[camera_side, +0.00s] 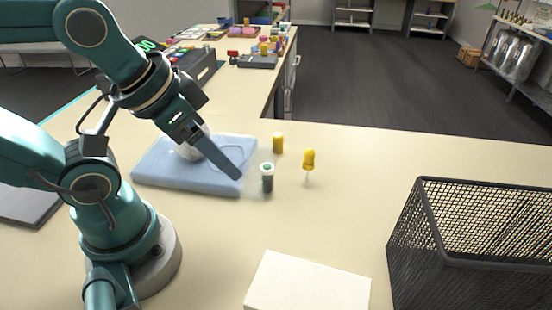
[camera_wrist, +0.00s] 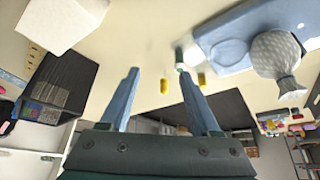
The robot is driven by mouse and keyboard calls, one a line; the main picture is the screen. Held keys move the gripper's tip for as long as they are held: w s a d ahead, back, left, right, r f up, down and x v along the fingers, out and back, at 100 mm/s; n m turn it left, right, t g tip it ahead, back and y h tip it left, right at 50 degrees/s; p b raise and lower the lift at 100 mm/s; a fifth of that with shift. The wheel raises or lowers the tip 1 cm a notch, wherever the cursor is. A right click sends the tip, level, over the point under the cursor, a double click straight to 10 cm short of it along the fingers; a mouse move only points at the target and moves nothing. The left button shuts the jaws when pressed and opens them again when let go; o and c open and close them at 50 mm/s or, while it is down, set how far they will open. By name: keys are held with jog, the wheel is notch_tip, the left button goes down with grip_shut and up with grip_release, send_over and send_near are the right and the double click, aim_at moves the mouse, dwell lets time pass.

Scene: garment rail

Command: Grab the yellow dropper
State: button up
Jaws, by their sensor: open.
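The yellow dropper (camera_side: 308,159) stands upright on the table, its yellow bulb above a thin clear stem. In the wrist view the dropper (camera_wrist: 164,86) appears between the two fingers, beyond their tips. My gripper (camera_side: 240,178) is open and empty, to the left of the dropper and apart from it. Both blue-grey fingers of my gripper (camera_wrist: 158,72) show in the wrist view. In the side view the fingers overlap, so the gap between them is hidden.
A green vial with a pale cap (camera_side: 267,178) and a short yellow cylinder (camera_side: 278,142) stand left of the dropper. A blue pad (camera_side: 160,182) bears a whitish object (camera_wrist: 275,52). A black mesh basket (camera_side: 405,225) and white block (camera_side: 308,285) are nearer the camera.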

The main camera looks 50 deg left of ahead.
aim_at(307, 154)
jog(key=a+f+m+g+y, duration=0.2)
jog(key=a+m+y, duration=0.4)
jog(key=a, duration=0.5)
jog(key=w+a+r+m+t+y, duration=0.1)
jog(key=w+a+m+t+y, duration=0.1)
jog(key=w+a+m+y, duration=0.45)
jog(key=w+d+f+m+t+h, duration=0.2)
jog(key=w+d+m, duration=0.1)
jog(key=d+m, duration=0.2)
jog(key=w+d+f+m+t+h, duration=0.2)
jog(key=w+d+f+m+h, duration=0.1)
jog(key=d+m, duration=0.3)
jog(key=w+d+f+m+t+h, duration=0.2)
jog(key=d+m, duration=0.3)
jog(key=m, duration=0.3)
jog(key=shift+w+d+f+m+t+h, duration=0.1)
jog(key=shift+w+d+m+t+h, duration=0.05)
jog(key=shift+w+t+h, duration=0.2)
jog(key=shift+w+d+f+m+t+h, duration=0.1)
jog(key=shift+w+t, duration=0.15)
jog(key=shift+w, duration=0.15)
jog(key=shift+w+d+f, duration=0.1)
jog(key=shift+w, duration=0.05)
jog(key=shift+x, duration=2.35)
grip_shut()
